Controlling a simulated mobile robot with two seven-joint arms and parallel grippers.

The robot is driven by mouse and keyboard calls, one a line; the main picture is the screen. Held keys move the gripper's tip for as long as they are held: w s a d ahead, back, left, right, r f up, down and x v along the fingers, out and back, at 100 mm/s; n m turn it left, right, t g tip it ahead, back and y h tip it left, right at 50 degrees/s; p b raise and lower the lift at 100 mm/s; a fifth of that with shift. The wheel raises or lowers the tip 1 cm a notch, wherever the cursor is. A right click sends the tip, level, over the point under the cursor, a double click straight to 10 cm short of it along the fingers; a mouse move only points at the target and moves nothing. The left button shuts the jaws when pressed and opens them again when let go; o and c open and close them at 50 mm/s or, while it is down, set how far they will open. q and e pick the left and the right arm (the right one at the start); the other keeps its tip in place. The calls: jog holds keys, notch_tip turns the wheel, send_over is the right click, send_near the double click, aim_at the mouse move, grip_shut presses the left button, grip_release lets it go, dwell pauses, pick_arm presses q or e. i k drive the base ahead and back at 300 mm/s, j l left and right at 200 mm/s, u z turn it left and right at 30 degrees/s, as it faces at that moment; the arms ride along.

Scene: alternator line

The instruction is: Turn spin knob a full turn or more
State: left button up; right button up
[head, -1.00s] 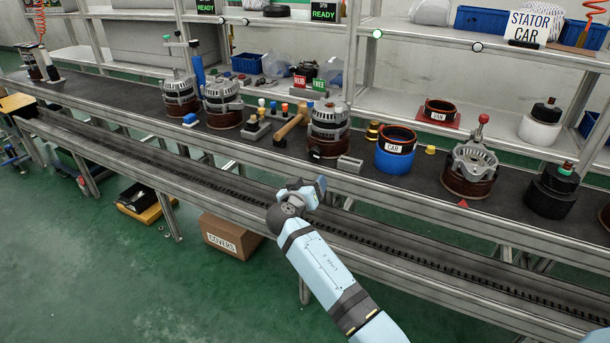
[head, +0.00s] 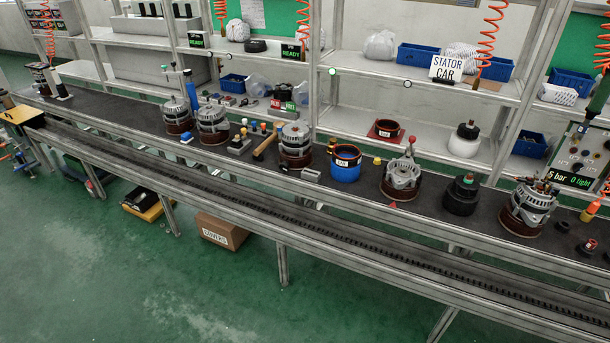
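No part in the head view carries a label that marks it as the spin knob. A red ball knob (head: 412,140) stands on a short stem on top of an open alternator housing (head: 401,176) on the bench, right of the middle. To its right a black cylinder (head: 461,198) has a small green-and-red knob (head: 469,179) on top. Another alternator (head: 528,207) with small red and brass parts on top stands farther right. Neither of my grippers is in view.
A dark bench (head: 120,110) holds several alternators, a blue ring marked CAR (head: 345,170) and a hammer (head: 265,145). A rail (head: 330,230) runs along its front. Shelves with a STATOR CAR sign (head: 448,68) stand behind. The green floor (head: 200,290) in front is clear.

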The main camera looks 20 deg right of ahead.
aim_at(284, 166)
jog(key=i+j+z, duration=0.55)
jog(key=z, duration=0.25)
jog(key=i+j+z, duration=0.1)
jog(key=j, duration=0.25)
jog(key=i+j, duration=0.2)
jog(key=j, duration=0.2)
jog(key=i+j+z, duration=0.15)
jog(key=j, duration=0.25)
jog(key=i+j, duration=0.15)
jog(key=j, duration=0.2)
jog(key=i+j, duration=0.15)
jog(key=j, duration=0.25)
jog(key=i+j, duration=0.1)
jog(key=j, duration=0.25)
jog(key=i+j, duration=0.15)
jog(key=j, duration=0.25)
jog(key=i+j, duration=0.15)
jog(key=j, duration=0.2)
jog(key=z, duration=0.05)
